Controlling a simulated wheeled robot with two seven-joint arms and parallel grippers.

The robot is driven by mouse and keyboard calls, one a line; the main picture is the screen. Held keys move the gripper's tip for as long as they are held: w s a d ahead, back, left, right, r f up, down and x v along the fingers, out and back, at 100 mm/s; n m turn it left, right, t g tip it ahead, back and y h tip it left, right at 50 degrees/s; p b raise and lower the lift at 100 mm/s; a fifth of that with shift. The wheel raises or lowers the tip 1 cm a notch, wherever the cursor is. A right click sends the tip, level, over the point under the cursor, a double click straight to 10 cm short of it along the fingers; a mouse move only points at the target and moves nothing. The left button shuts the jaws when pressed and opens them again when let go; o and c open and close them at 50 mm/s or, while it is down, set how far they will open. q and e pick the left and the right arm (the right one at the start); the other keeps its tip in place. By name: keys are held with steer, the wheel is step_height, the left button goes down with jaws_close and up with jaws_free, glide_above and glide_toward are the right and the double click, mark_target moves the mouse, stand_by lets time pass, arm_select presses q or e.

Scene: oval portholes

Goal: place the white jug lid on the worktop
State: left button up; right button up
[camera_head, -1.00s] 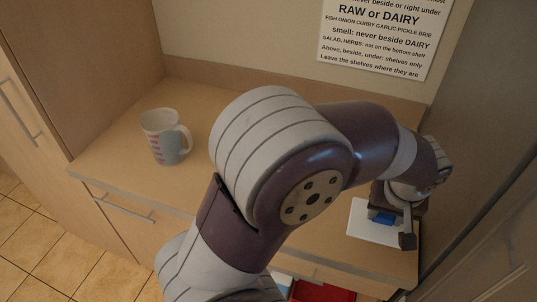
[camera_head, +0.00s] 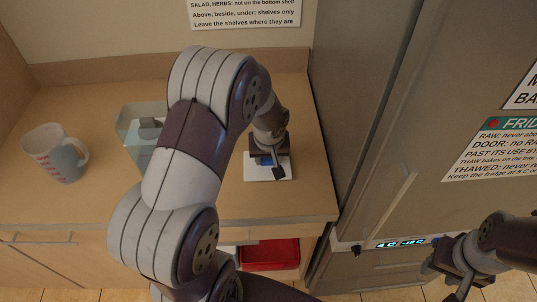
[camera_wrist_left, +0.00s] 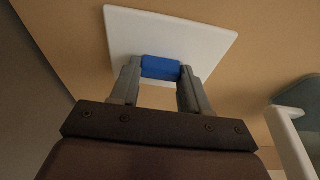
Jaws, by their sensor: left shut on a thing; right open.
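The white jug lid (camera_head: 284,172) is a flat white square with a blue grip (camera_wrist_left: 160,67) on it. It is over the right part of the worktop (camera_head: 230,197), near the fridge side. My left gripper (camera_head: 265,161) is shut on the blue grip, with one finger on each side in the left wrist view (camera_wrist_left: 160,72). The lid (camera_wrist_left: 185,35) lies flat and close to the worktop there; I cannot tell whether it touches. My right gripper (camera_head: 460,283) is open and empty at the lower right, in front of the fridge.
A measuring jug (camera_head: 50,158) with red marks stands at the left of the worktop. A clear grey-green container (camera_head: 133,122) stands behind my left arm, partly hidden. The fridge (camera_head: 390,130) rises at the right. A red bin (camera_head: 272,255) is below the worktop.

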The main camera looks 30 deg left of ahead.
mark_target(270, 173)
arm_select(q)
steer(key=shift+w+f, duration=0.25)
steer(key=shift+f, duration=0.1)
steer(key=o, duration=1)
steer(key=shift+o, duration=0.2)
steer(key=shift+r, duration=0.45)
steer(key=v, duration=1.1)
steer(key=s+d+f+m, duration=0.2)
steer(key=s+d+m, duration=0.1)
steer(key=s, duration=0.2)
steer(key=s+d+f+m+g+h, duration=0.1)
steer(key=s+d+f+m, duration=0.2)
steer(key=s, duration=0.3)
steer(key=shift+d+h+b, duration=0.25)
steer(key=shift+h+b, duration=0.05)
steer(key=shift+b, duration=0.05)
